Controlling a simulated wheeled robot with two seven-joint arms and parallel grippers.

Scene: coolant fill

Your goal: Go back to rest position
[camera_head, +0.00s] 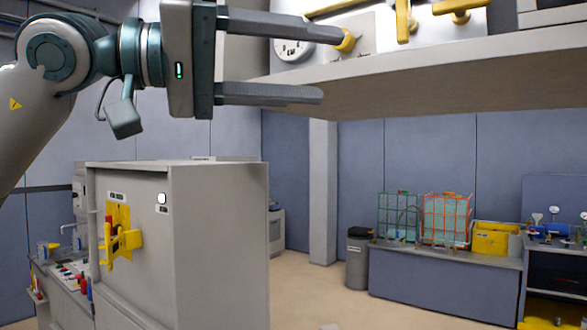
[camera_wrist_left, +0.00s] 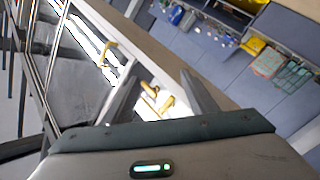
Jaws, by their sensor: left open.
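My left gripper (camera_head: 330,65) is raised high at the top left of the head view, its two grey fingers spread and pointing right. Nothing sits between the fingers. The left wrist view also shows the open gripper (camera_wrist_left: 158,88), with yellow handles visible beyond and between its fingers. In the head view the upper fingertip overlaps a yellow knob (camera_head: 347,41) on the panel behind; I cannot tell whether they touch. My right gripper is in neither view.
A pale ledge (camera_head: 420,75) lies right of the gripper, below a panel with a gauge (camera_head: 293,48) and yellow handles (camera_head: 403,20). A grey cabinet (camera_head: 220,240) with a yellow latch (camera_head: 120,240) stands below. A bin (camera_head: 357,262) and caged containers (camera_head: 446,217) are farther back. Floor between is clear.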

